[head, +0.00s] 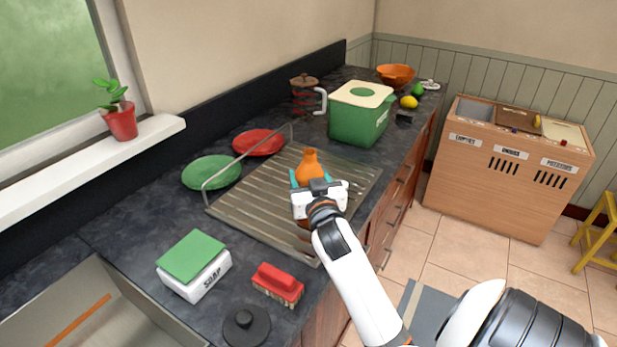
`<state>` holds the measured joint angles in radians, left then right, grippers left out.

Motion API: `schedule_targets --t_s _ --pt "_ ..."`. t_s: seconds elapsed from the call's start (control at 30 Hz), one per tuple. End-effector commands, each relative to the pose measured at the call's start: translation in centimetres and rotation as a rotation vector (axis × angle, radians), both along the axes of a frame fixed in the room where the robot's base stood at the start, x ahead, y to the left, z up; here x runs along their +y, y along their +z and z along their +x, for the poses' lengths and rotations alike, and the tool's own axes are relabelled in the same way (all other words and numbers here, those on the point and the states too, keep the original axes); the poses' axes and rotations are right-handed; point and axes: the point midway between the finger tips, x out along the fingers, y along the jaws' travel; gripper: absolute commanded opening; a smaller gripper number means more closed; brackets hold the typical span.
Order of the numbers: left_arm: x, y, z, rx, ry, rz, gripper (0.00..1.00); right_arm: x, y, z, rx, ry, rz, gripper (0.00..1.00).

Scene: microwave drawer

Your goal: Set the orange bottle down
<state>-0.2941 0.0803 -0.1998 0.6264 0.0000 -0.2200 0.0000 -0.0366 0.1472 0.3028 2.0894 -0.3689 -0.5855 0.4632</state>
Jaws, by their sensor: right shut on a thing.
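The orange bottle (309,166) is over the ridged drying rack (248,207) on the dark counter, its neck pointing up. My right gripper (310,180) is shut on the bottle, with teal fingertips on either side of it. The gripper body hides most of the bottle's lower part, so I cannot tell whether its base touches the rack. My left gripper does not show.
A green bin (360,117) stands behind the rack. Red (259,142) and green (211,172) plates stand at its left. A soap box (194,270), a red brush (278,284) and a black lid (247,326) lie in front, near the sink (125,318).

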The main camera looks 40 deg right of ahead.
Motion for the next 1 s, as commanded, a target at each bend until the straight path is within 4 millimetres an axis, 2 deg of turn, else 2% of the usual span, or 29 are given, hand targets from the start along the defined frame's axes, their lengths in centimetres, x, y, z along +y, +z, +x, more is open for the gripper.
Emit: schedule_targets --t_s 0.27,0.3,0.43,0.77,0.87,1.0 --pt "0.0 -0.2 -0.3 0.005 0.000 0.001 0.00 0.0 -0.2 0.0 0.000 0.000 0.001 0.35" --pt "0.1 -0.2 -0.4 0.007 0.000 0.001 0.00 0.0 -0.3 0.0 0.000 0.000 0.001 0.59" --pt "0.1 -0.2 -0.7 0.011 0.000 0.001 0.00 0.0 -0.2 0.0 0.000 0.000 0.000 0.79" --pt "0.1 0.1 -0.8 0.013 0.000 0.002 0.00 0.0 0.3 0.0 -0.001 0.000 0.000 0.79" --pt "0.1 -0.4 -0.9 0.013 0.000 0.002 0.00 0.5 -0.1 -0.9 0.000 0.001 0.001 0.79" --pt "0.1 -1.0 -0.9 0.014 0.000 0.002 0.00 1.8 -0.3 -3.3 0.001 0.000 0.003 0.79"
